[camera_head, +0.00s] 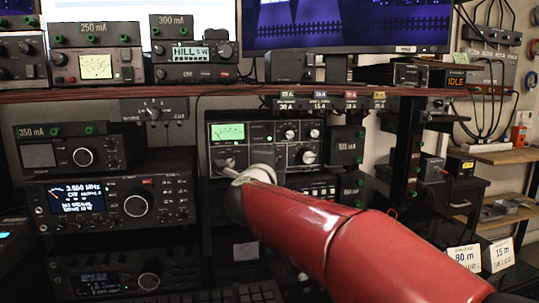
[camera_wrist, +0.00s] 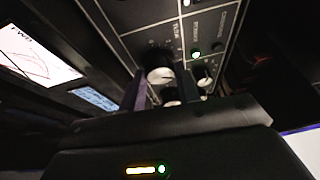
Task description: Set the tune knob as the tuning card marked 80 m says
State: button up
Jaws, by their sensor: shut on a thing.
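The tuner (camera_head: 258,153) is a black panel on the desk, with a lit green meter (camera_head: 228,132) and several knobs. My gripper (camera_head: 237,172) is at its lower left knob, under the meter; my red arm comes in from the lower right. In the wrist view, my gripper (camera_wrist: 162,92) is shut on a pale-faced knob (camera_wrist: 160,74), which I take to be the tune knob; its small label and exact pointer setting are hard to read. The card marked 80 m (camera_head: 464,258) stands at the lower right; its smaller lines are too small to read.
A card marked 15 m (camera_head: 501,254) stands beside the 80 m card. A radio with a lit display (camera_head: 82,200) and large dial is to the left. A shelf (camera_head: 185,93) with other units runs above the tuner. Another knob (camera_wrist: 205,80) is close right of my fingers.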

jog(key=shift+r+m+g+p, duration=0.1)
jog(key=shift+m+g+p, duration=0.25)
jog(key=shift+m, duration=0.25)
jog(key=o, duration=1)
jog(key=s, duration=0.5)
jog(key=s+a, duration=0.1)
jog(key=s, duration=0.1)
jog(key=shift+s, duration=0.35)
jog(key=shift+s, duration=0.1)
